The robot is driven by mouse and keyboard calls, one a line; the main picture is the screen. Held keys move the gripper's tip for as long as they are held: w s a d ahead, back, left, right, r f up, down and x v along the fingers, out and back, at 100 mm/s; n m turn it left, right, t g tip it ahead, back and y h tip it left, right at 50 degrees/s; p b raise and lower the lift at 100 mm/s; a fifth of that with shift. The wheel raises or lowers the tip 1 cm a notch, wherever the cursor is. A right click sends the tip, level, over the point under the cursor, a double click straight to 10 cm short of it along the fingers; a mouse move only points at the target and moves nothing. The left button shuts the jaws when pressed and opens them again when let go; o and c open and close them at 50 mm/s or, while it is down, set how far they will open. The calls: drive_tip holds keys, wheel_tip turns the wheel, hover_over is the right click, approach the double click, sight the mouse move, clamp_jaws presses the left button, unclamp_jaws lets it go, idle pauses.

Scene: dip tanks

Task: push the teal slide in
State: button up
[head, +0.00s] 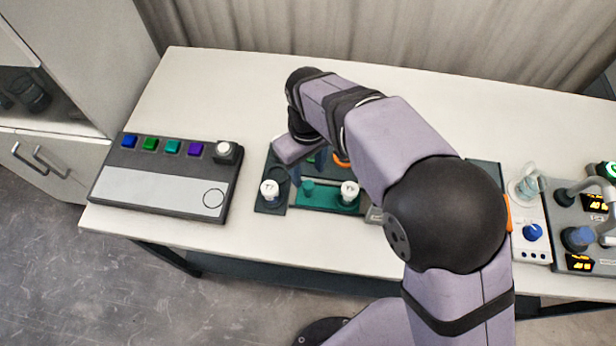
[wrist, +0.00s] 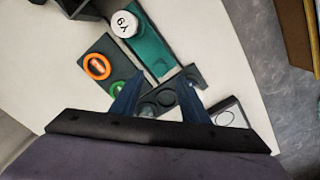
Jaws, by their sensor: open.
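The teal slide (head: 328,197) is a long teal piece near the table's front edge. My arm hides part of the rack in the head view.
Another white-capped vial (head: 269,189) stands left of the slide. A button panel (head: 160,190) is at left; instruments (head: 585,230) are at right. Table between panel and rack is clear.

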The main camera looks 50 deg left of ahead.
sight(308, 185)
drive_tip(key=shift+f+p, duration=0.8)
drive_tip(key=shift+f, duration=1.9)
